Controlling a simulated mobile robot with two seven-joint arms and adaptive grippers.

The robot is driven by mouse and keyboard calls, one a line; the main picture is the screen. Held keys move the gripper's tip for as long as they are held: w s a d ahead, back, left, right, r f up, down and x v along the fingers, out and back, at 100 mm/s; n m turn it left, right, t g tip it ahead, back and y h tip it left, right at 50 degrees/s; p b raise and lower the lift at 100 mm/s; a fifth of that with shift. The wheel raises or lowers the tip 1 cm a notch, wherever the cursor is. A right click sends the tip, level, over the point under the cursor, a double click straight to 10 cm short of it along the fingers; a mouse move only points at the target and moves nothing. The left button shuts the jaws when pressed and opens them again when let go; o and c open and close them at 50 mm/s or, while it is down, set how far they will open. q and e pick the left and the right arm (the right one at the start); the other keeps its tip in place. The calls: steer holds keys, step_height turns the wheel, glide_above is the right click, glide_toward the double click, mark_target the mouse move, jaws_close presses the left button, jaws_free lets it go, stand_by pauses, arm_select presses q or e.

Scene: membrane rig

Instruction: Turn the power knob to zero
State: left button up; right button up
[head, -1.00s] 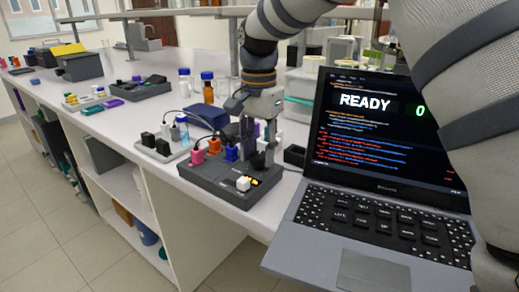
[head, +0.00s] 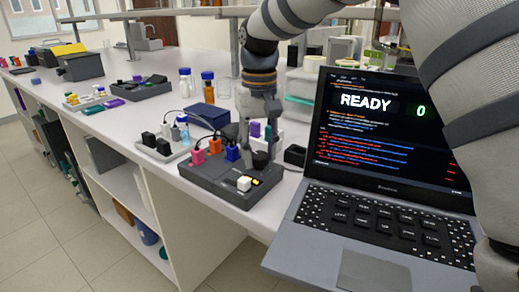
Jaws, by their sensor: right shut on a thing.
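The dark grey power box (head: 212,181) sits at the bench's front edge, with pink, orange and blue plugs on top. The fingertips are small and dark here, and the knob's marking cannot be read. A laptop (head: 385,180) to the right shows "READY" and a green 0. My left gripper is not in view.
A small tray with black blocks (head: 163,150) stands left of the box. A dark blue box (head: 202,116) and bottles (head: 208,87) stand behind. A small black open box (head: 295,155) lies between knob and laptop. The bench front edge is close.

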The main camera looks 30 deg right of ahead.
mark_target(259, 155)
steer(key=n, duration=1.1)
steer(key=shift+n, duration=0.5)
stand_by(0.3)
steer(key=o, duration=1.2)
steer(key=shift+c, duration=0.2)
step_height(259, 155, up, 12)
